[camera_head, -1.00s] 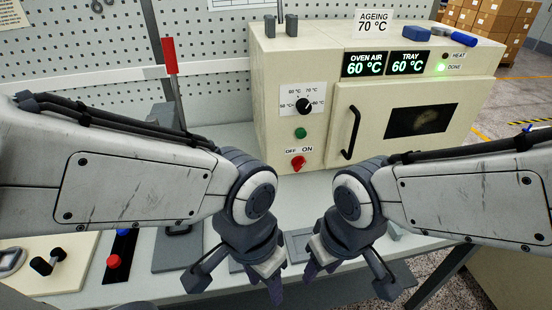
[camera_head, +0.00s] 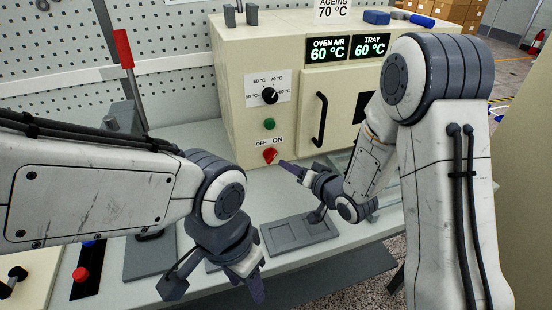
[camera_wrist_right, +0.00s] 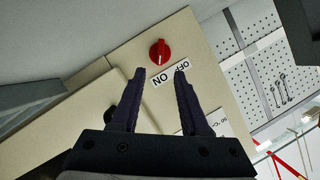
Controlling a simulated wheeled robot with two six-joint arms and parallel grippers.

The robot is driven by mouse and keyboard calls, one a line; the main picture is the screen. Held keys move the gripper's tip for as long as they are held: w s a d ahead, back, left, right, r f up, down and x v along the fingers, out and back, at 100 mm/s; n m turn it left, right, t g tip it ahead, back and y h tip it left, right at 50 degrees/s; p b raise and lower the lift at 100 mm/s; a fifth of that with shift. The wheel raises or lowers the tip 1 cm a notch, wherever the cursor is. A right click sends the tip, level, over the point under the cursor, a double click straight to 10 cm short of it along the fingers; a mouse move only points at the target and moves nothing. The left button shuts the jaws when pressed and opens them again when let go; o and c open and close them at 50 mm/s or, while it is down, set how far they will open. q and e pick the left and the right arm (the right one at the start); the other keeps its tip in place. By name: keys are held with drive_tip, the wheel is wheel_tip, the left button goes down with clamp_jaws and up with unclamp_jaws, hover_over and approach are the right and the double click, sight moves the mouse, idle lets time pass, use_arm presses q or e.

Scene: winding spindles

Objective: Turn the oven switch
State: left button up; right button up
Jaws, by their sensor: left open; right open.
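The oven (camera_head: 226,80) is a cream box at the back of the bench. Its red rotary switch (camera_head: 270,156) sits low on the front, below the OFF and ON labels. The switch also shows in the right wrist view (camera_wrist_right: 160,53), just beyond the fingertips and apart from them. My right gripper (camera_head: 285,165) is open and empty, its fingers pointing at the switch from the right; it also shows in the right wrist view (camera_wrist_right: 160,75). My left gripper (camera_head: 256,284) is open and empty, low over the front of the bench.
A black dial (camera_head: 269,96) and a green button (camera_head: 269,124) are above the switch. The oven door handle (camera_head: 319,119) stands to the right of it. A grey tray (camera_head: 300,234) lies on the bench below. A red-handled lever (camera_head: 124,50) is at the left.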

sight(274, 157)
drive_tip(key=p+x, duration=0.1)
drive_tip(key=x, duration=0.8)
drive_tip(key=shift+w+a+f, duration=0.1)
drive_tip(key=shift+a, duration=0.05)
